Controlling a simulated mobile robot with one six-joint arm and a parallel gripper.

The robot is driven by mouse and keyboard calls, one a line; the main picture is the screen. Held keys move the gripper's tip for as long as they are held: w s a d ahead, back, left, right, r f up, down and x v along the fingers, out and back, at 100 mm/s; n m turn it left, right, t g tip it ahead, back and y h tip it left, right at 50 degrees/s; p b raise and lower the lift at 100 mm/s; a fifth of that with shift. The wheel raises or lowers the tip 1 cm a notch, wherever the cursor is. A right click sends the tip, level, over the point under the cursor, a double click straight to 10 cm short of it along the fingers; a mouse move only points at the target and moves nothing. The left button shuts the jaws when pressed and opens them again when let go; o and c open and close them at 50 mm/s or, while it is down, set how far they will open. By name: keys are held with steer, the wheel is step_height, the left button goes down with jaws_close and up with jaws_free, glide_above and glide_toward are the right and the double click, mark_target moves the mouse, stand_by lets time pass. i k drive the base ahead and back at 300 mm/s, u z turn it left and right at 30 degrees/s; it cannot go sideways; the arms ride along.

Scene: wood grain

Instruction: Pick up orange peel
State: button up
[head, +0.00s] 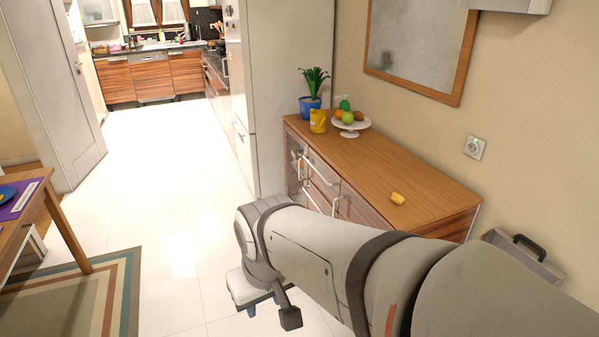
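A small yellow-orange piece (397,198), which looks like the orange peel, lies on the near end of the wooden sideboard top (415,177). Nothing touches it. My gripper (272,313) hangs low in front of the sideboard, over the white floor, to the left of and below the piece in the picture. It is apart from the piece. My wrist hides much of the gripper, so whether it is open or shut is unclear.
A white fruit stand (350,127), a yellow mug (318,121) and a potted plant (313,90) stand at the sideboard's far end. A table (27,215) is at left, a grey open box (522,258) at right. The floor (165,190) between is clear.

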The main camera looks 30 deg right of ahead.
mark_target(398, 200)
steer(key=u, duration=0.05)
steer(key=i, duration=2.75)
steer(key=z, duration=4.25)
steer(key=i, duration=1.05)
steer(key=z, duration=0.1)
